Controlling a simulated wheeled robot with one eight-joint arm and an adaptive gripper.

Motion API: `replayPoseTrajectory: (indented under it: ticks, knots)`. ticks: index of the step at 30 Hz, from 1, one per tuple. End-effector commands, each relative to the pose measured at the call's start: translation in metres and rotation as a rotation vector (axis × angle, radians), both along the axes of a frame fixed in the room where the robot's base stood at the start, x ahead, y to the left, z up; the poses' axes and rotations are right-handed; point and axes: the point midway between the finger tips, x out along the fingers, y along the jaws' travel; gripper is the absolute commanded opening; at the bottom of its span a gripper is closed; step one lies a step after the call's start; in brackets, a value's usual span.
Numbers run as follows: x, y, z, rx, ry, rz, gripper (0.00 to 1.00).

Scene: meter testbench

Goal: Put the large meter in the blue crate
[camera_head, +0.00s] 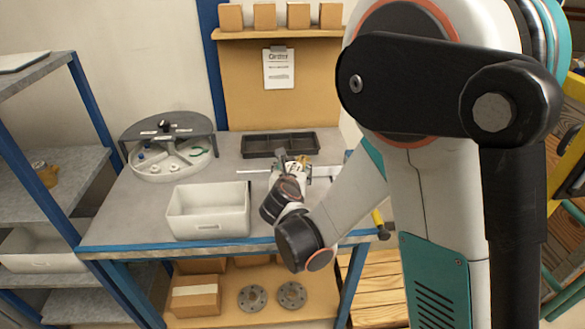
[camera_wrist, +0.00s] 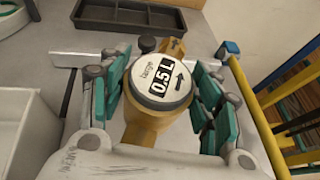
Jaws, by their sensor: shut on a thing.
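In the head view my gripper (camera_head: 293,172) is over the right part of the workbench, and only a small brass bit of the meter (camera_head: 303,160) shows. I cannot tell whether the meter touches the bench. No blue crate shows in either view.
A whitish open crate (camera_head: 208,226) stands on the workbench, left of my gripper; its edge shows in the wrist view (camera_wrist: 30,130). A black divided tray (camera_head: 280,144) lies behind. A round grey fixture (camera_head: 170,160) stands back left. Another brass item (camera_head: 46,174) sits on the left shelf.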

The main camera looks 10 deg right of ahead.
Motion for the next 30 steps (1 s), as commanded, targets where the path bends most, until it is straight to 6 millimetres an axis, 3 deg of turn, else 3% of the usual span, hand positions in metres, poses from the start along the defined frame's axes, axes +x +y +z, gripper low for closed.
replayPoseTrajectory:
  ticks: [8,18,30]
  knots:
    - [0.000,0.000,-0.011,-0.001,-0.002,0.001,0.00]
    - [0.000,0.000,-0.047,-0.001,-0.002,0.001,0.00]
    - [0.000,0.000,-0.049,-0.001,-0.002,0.001,0.00]
